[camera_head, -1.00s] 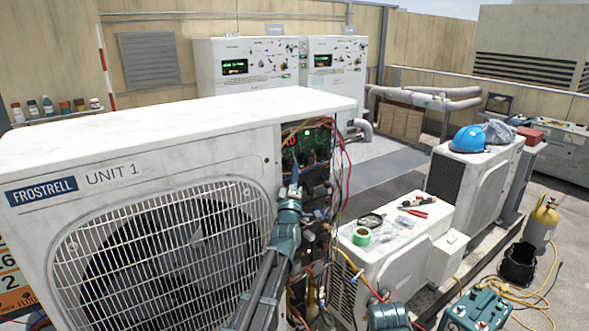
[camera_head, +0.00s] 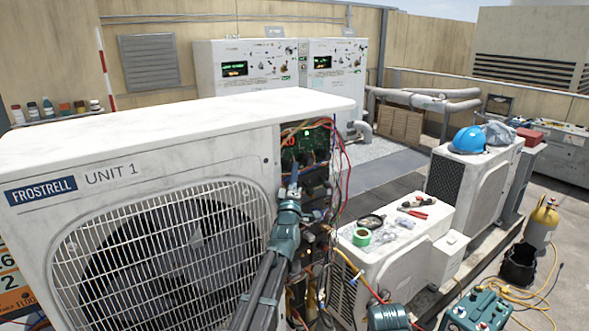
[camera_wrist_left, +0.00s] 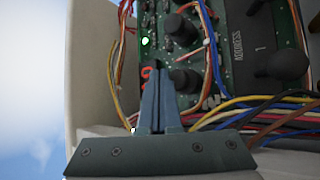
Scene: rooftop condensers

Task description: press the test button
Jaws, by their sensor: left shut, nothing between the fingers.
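The open end of the white condenser marked UNIT 1 (camera_head: 180,125) shows a green circuit board (camera_head: 314,146), which also fills the top of the left wrist view (camera_wrist_left: 240,45). My left gripper (camera_head: 293,172) points up at this board. In the left wrist view its fingers (camera_wrist_left: 158,85) are together and empty, in front of the board's lower left part. A dark round part (camera_wrist_left: 185,78) lies beside the fingertips, a red part (camera_wrist_left: 148,73) just left of them, and a small bright light (camera_wrist_left: 146,41) above. I cannot tell which part is the test button, or whether the tips touch anything.
Loose coloured wires (camera_head: 345,175) hang along the open side and cross close to my fingers in the wrist view. A smaller white unit (camera_head: 390,262) with green tape (camera_head: 362,237) and tools stands to the right. A teal machine (camera_head: 480,308) sits at the lower right.

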